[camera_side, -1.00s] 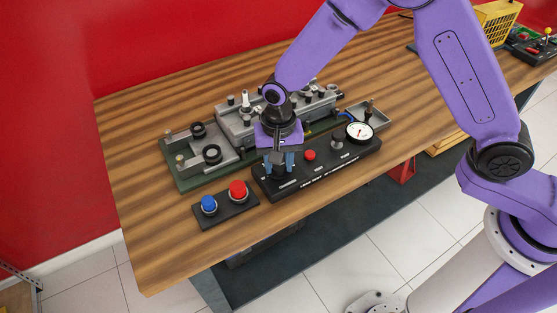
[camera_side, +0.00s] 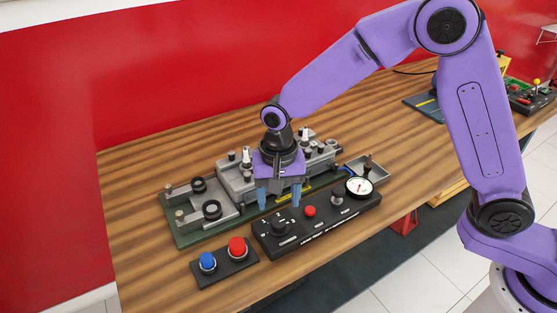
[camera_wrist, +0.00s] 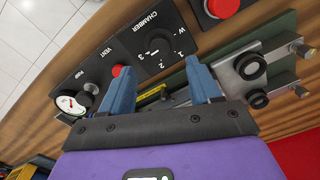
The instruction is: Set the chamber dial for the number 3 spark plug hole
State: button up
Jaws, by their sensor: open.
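The chamber dial (camera_side: 279,229) is a black knob at the left part of the black control panel (camera_side: 330,218), with numbers 1, 2 and 3 around it. It also shows in the wrist view (camera_wrist: 160,48), beside the word CHAMBER and a readable 3. I cannot tell for sure which number its pointer faces. My gripper (camera_side: 278,201) is open and empty, its blue fingers pointing down above and behind the dial, apart from it. In the wrist view, my gripper's fingertips (camera_wrist: 160,70) flank empty space. The grey engine block (camera_side: 235,180) stands behind the panel, partly hidden by my gripper.
The panel also carries a red vent button (camera_side: 310,211), a pump knob (camera_side: 338,197) and a white gauge (camera_side: 360,187). A separate box at front left has a blue button (camera_side: 208,261) and a red button (camera_side: 237,247). Bare tabletop (camera_side: 150,205) lies to the left.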

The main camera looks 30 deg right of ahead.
notch_tip(320, 180, up, 10)
jog(key=shift+r, duration=0.15)
dwell(0.6)
jog(key=s+d+f+n, duration=0.2)
jog(key=s+d+n, duration=1.5)
jog(key=s+d, duration=0.5)
jog(key=s, duration=0.3)
jog(key=shift+s+d, duration=0.25)
jog(key=shift+d, duration=0.1)
